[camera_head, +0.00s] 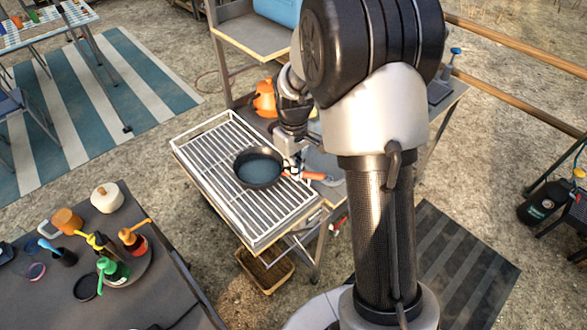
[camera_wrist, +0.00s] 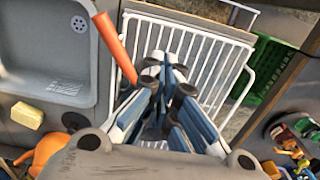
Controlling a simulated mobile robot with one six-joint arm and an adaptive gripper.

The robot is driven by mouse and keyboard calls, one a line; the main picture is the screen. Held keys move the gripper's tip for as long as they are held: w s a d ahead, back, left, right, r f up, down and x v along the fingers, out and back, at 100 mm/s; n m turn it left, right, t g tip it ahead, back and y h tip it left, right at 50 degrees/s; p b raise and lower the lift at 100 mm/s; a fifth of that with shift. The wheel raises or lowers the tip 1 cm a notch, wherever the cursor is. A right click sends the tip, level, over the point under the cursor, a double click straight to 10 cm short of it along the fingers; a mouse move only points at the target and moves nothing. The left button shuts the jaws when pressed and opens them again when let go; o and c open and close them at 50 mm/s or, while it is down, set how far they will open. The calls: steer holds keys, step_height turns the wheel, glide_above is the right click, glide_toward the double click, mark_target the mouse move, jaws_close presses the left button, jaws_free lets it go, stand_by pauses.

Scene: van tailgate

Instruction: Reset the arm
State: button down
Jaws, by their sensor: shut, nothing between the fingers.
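My gripper (camera_wrist: 168,68) is shut and empty in the wrist view, with its fingertips together over the white wire rack (camera_wrist: 222,48). In the head view my gripper (camera_head: 291,163) hangs low beside the dark round pan (camera_head: 258,170), at the pan's right edge. Whether it touches the pan or handle cannot be told. My arm covers much of the counter's right part. The pan cannot be made out in the wrist view.
A grey sink (camera_wrist: 45,45) lies left of the rack, with a yellow sponge (camera_wrist: 27,116) below it. A green crate (camera_wrist: 272,68) is at the right. An orange object (camera_head: 264,98) stands behind the rack (camera_head: 205,150). A dark table (camera_head: 150,285) holds several bottles. The rack's left part is clear.

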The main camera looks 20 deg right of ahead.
steer(key=s+a+r+m+t, duration=0.1)
steer(key=s+a+r+t, duration=0.15)
steer(key=s+r, duration=0.65)
steer(key=s+a+r+m+t, duration=0.1)
steer(key=s+a+r+m, duration=0.15)
steer(key=s+r, duration=0.65)
steer(key=s+a+r+t, duration=0.1)
steer(key=s, duration=0.5)
steer(key=shift+s+a+r, duration=0.15)
steer(key=shift+s+r, duration=0.15)
steer(key=shift+s, duration=0.05)
steer(key=shift+m, duration=0.25)
stand_by(0.6)
